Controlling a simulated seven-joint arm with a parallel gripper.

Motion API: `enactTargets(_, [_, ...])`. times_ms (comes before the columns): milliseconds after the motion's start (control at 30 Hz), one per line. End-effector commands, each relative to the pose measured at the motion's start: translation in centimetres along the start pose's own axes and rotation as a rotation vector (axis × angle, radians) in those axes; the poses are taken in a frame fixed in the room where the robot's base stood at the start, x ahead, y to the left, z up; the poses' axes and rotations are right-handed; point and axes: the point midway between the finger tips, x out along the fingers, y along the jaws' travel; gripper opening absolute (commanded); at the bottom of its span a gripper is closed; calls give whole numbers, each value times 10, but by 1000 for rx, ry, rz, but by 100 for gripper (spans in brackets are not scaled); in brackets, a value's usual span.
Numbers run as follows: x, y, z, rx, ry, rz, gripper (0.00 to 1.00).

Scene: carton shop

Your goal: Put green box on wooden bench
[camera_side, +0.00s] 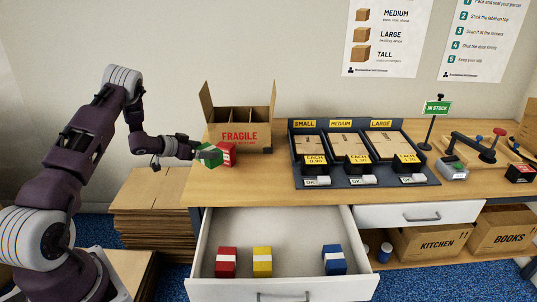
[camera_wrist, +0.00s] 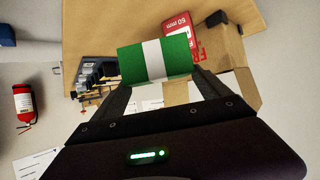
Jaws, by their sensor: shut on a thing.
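The green box (camera_side: 209,155) has a white band and is held in my gripper (camera_side: 198,152) over the left end of the wooden bench (camera_side: 262,174). The wrist view shows the green box (camera_wrist: 130,65) between the two fingers of my gripper (camera_wrist: 160,82), which is shut on it. In the side view the box overlaps the red box beside it, and I cannot tell whether it touches the bench top. In the wrist view the bench (camera_wrist: 100,22) lies beyond the box.
A red box (camera_side: 227,154) stands in front of the open FRAGILE carton (camera_side: 240,134). The drawer (camera_side: 215,216) is pulled out and holds red, yellow and blue boxes (camera_side: 334,260). The size rack (camera_side: 430,180) is on the bench to the right. Bare bench lies between carton and rack.

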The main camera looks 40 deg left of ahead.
Motion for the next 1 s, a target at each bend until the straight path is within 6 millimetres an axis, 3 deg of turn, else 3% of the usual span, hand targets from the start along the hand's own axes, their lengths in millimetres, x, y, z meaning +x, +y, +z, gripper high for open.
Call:
enactTargets(467, [44, 1, 81, -1, -2, 2, 43])
enactTargets(867, [49, 0, 89, -1, 0, 1, 43])
enactTargets(900, [49, 0, 90, 0, 0, 1, 88])
enactTargets(967, [49, 0, 90, 0, 0, 1, 100])
enactTargets(1000, [49, 0, 90, 0, 0, 1, 100])
